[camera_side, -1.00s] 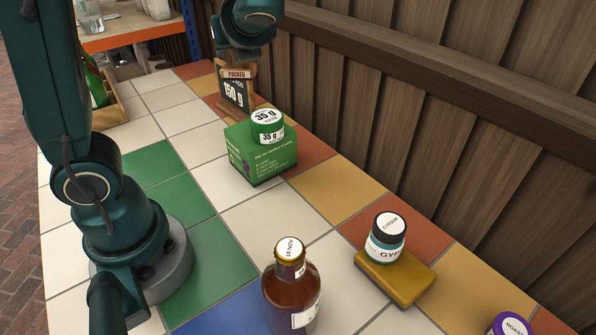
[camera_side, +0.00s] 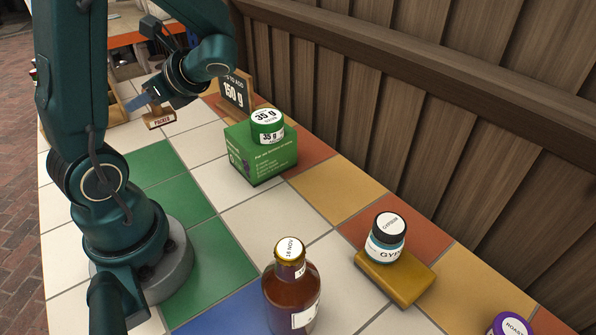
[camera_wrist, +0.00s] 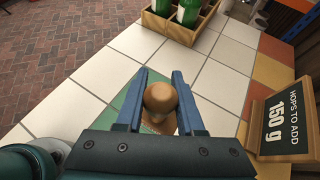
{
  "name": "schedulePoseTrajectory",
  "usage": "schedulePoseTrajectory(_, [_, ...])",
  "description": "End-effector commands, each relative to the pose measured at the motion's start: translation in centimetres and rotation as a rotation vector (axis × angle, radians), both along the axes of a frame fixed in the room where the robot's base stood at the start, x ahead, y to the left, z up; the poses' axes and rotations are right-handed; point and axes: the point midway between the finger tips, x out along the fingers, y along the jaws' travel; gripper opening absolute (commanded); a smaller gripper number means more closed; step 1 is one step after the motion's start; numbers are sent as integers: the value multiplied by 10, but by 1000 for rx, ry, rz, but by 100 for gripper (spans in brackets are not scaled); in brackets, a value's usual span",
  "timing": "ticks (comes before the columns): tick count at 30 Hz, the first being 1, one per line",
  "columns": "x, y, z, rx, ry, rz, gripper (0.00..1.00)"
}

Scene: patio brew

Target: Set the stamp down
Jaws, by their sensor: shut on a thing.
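The stamp (camera_side: 160,117) has a wooden block with a label reading PACKED. My gripper (camera_side: 151,103) is shut on its handle and holds it upright over the white tiles, left of the hops sign. In the wrist view the stamp's round wooden knob (camera_wrist: 160,98) sits between my two blue fingers (camera_wrist: 161,92). The stamp's underside is hidden, and I cannot tell whether it touches the tiles.
A wooden crate (camera_wrist: 200,32) holds green bottles. A brown bottle (camera_side: 290,296) and gypsum jar (camera_side: 386,238) stand nearer. White tiles (camera_wrist: 80,95) are clear.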

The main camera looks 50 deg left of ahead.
Motion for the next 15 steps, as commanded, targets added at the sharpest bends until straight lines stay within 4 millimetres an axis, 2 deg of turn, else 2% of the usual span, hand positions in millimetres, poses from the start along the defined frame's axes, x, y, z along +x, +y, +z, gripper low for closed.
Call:
schedulePoseTrajectory(1, [0, 0, -11, -3, 12, -3, 0])
schedulePoseTrajectory(4, [0, 0, -28, -2, 10, -3, 0])
schedulePoseTrajectory(15, [1, 0, -65, -1, 6, -4, 0])
